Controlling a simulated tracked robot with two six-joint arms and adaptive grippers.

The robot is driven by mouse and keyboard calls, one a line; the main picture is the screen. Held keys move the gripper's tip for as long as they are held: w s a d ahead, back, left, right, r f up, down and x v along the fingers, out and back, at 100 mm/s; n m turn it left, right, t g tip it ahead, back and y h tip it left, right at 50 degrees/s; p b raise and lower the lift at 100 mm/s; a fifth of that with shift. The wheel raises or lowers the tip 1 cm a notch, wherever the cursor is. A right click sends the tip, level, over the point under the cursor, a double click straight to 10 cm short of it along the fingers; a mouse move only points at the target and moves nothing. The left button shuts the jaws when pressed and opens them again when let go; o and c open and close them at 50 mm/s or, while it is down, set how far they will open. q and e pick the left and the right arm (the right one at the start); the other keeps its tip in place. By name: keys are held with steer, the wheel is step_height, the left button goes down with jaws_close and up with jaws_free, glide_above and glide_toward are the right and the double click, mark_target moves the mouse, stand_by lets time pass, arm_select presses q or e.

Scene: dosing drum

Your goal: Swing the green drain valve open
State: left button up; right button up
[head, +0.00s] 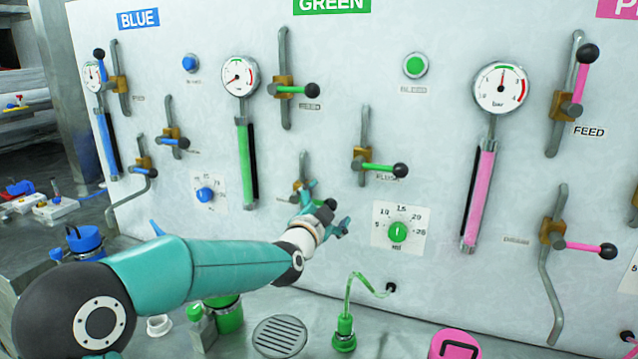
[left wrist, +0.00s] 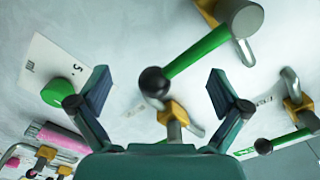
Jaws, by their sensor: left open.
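The green drain valve (head: 299,195) is low on the GREEN section of the panel, mostly hidden behind my left gripper (head: 327,207). In the left wrist view its green lever (left wrist: 198,52) runs down-left from a grey hub to a black ball knob. The knob is between the two spread fingers of my left gripper (left wrist: 159,80), which is open. I cannot tell whether either finger touches the knob. The valve's label is hidden. My right gripper is not in view.
The green flush valve (head: 368,167) is just right and above, and the green dial (head: 398,232) is to the lower right. A green feed valve (head: 287,88) is above. Below are a floor drain grate (head: 280,336) and a green spout (head: 345,332).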

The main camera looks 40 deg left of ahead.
arm_select(q)
steer(key=shift+a+r, duration=0.15)
steer(key=shift+r, duration=0.05)
